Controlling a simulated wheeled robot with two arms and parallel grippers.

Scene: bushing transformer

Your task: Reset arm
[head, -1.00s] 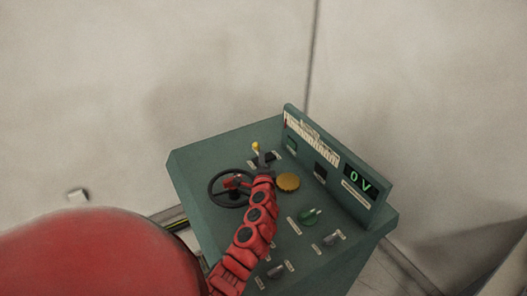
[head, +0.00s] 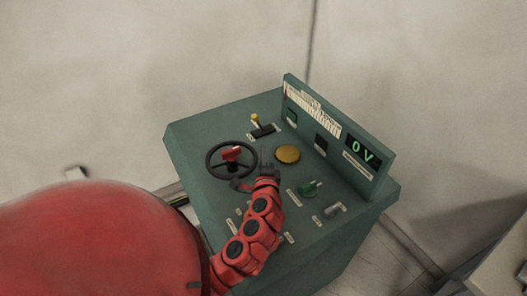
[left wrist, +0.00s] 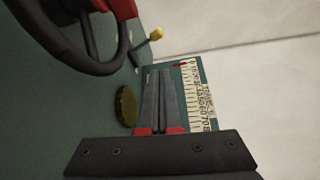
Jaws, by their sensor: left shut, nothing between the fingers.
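The green control console (head: 200,140) stands in the middle of the head view. My red left arm reaches over it from below. My left gripper (head: 266,164) is over the panel between the black handwheel (head: 212,161) and the yellow round button (head: 288,154). In the left wrist view its two fingers (left wrist: 160,74) are shut together with nothing between them. The handwheel (left wrist: 88,62) is at upper left there, and the button (left wrist: 127,105) is left of the fingers. The yellow-tipped lever (head: 255,118) stands behind the handwheel, apart from the gripper. My right gripper is not in view.
The console's raised back panel carries a scale (head: 313,108) and a green display (head: 363,150) reading 0V. A green knob (head: 310,188) and a grey knob (head: 335,209) sit on the right of the top. A wall is behind. The space above the console is open.

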